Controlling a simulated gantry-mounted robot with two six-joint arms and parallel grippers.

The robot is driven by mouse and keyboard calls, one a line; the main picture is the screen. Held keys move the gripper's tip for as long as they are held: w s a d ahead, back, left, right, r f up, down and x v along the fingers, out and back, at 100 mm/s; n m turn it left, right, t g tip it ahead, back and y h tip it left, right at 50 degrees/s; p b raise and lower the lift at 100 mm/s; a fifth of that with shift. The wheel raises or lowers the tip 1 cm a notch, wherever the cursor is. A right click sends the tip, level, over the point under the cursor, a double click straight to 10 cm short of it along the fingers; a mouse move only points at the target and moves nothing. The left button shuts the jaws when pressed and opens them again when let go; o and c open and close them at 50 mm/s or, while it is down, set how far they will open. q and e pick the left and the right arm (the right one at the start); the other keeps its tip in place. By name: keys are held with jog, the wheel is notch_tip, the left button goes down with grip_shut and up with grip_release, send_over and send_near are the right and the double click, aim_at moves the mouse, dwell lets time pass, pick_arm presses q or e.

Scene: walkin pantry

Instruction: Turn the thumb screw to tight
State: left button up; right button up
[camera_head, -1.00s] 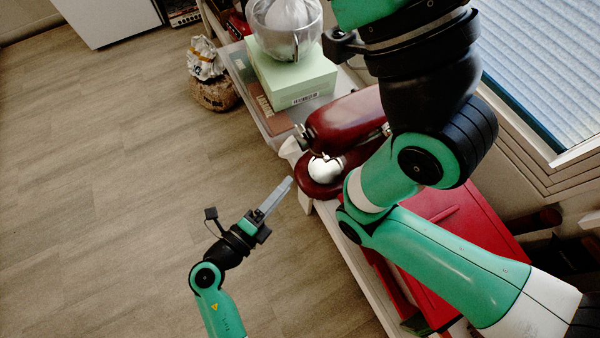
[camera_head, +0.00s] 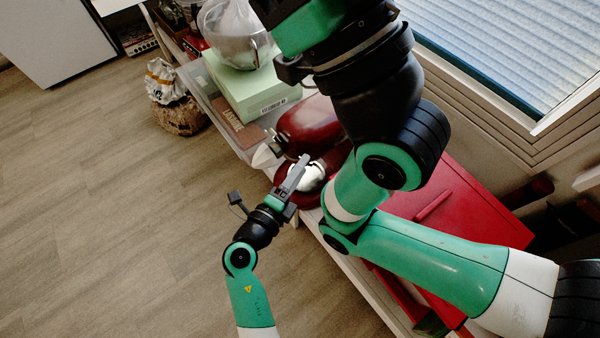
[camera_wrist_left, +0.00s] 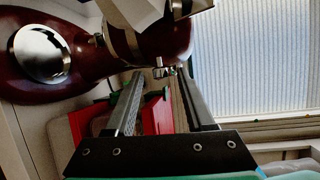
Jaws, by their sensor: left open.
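A dark red stand mixer (camera_head: 308,122) stands on the shelf, with a shiny metal bowl-like part (camera_head: 311,177) at its base. The mixer also shows in the left wrist view (camera_wrist_left: 88,62), with a round metal disc (camera_wrist_left: 42,53) on it. A small metal knob (camera_wrist_left: 160,69), which looks like the thumb screw, sits at the mixer head's lower edge. My left gripper (camera_head: 302,159) is open beside the mixer. In the left wrist view its fingertips (camera_wrist_left: 158,74) lie either side of the knob; contact cannot be told. My right gripper is not in view.
A red box (camera_head: 440,215) stands on the shelf right of the mixer. A blind-covered window (camera_head: 510,50) is at right. Open floor (camera_head: 100,220) lies at left.

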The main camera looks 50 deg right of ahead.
pick_arm(q)
jog(key=shift+d, duration=0.2)
grip_shut()
jog(key=y+p, duration=0.2)
jog(key=p, duration=0.4)
jog(key=r+m+y+p, duration=0.1)
jog(key=y+p, duration=0.1)
jog(key=p, duration=0.4)
jog(key=m+y+p, duration=0.1)
jog(key=y+p, duration=0.1)
jog(key=p, duration=0.4)
jog(key=shift+d+r+p, duration=0.3)
grip_release()
jog(key=shift+f, duration=0.1)
